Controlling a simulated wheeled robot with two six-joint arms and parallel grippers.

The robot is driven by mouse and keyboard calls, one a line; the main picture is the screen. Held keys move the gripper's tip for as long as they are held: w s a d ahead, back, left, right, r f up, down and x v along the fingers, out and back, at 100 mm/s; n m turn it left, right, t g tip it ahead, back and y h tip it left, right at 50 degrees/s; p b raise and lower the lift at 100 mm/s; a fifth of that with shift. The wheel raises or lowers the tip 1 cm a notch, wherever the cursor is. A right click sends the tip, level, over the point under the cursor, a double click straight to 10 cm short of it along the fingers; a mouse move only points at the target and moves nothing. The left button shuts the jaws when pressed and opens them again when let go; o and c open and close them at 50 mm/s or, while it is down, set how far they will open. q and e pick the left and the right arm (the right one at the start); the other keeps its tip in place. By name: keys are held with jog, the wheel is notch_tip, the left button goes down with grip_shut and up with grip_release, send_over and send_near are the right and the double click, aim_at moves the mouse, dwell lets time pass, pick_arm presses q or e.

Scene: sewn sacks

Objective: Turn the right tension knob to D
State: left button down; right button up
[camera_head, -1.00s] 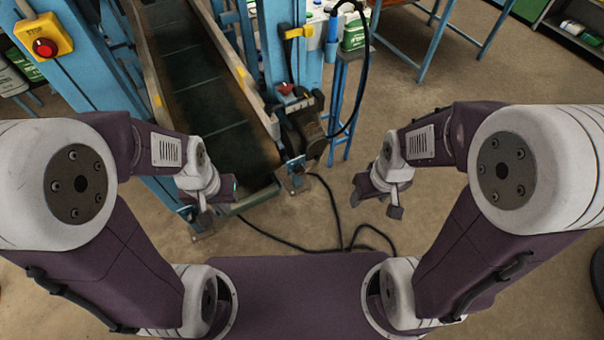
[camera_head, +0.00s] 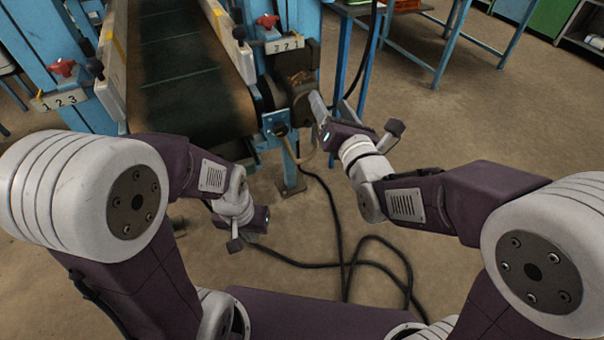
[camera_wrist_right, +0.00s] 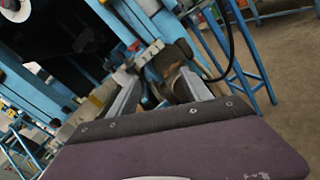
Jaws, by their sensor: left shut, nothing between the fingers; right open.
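The right tension knob is a red knob (camera_head: 267,20) above a pale plate with dark marks (camera_head: 284,45), on the blue post right of the belt. The marks look like digits; I see no clear D. A red spot, likely this knob (camera_wrist_right: 133,46), shows small beyond my fingers in the right wrist view. My right gripper (camera_head: 317,110) is open and empty, below and right of the knob, apart from it. Its two fingers (camera_wrist_right: 160,92) frame the dark motor area. My left gripper (camera_head: 262,220) is shut and empty, low in front of the belt's end.
Another red knob (camera_head: 63,67) with a 1-2-3 plate (camera_head: 58,99) sits left of the dark belt (camera_head: 180,75). A dark motor (camera_head: 297,75) stands near my right gripper. Black cable (camera_head: 340,230) lies on the floor. Open floor lies to the right.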

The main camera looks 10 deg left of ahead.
aim_at(282, 132)
jog(key=s+a+f+n+g+y+b, duration=0.1)
jog(key=s+a+f+b, duration=0.2)
jog(key=f, duration=0.4)
jog(key=s+a+f+n+g+y+b, duration=0.1)
jog(key=a+f+b, duration=0.2)
jog(key=f+b, duration=0.35)
jog(key=shift+y, duration=0.3)
jog(key=b+x, duration=0.2)
jog(key=x, duration=0.6)
jog(key=shift+w+a+r+b, duration=0.1)
jog(key=shift+w+a+b, duration=0.05)
jog(key=shift+b, duration=0.15)
jog(key=shift+w+a+r, duration=0.15)
jog(key=shift+w+a, duration=0.1)
jog(key=shift+w, duration=0.15)
pick_arm(q)
notch_tip(282, 132, down, 16)
jog(key=shift+d+f, duration=0.25)
jog(key=shift+d, duration=0.05)
pick_arm(e)
grip_shut()
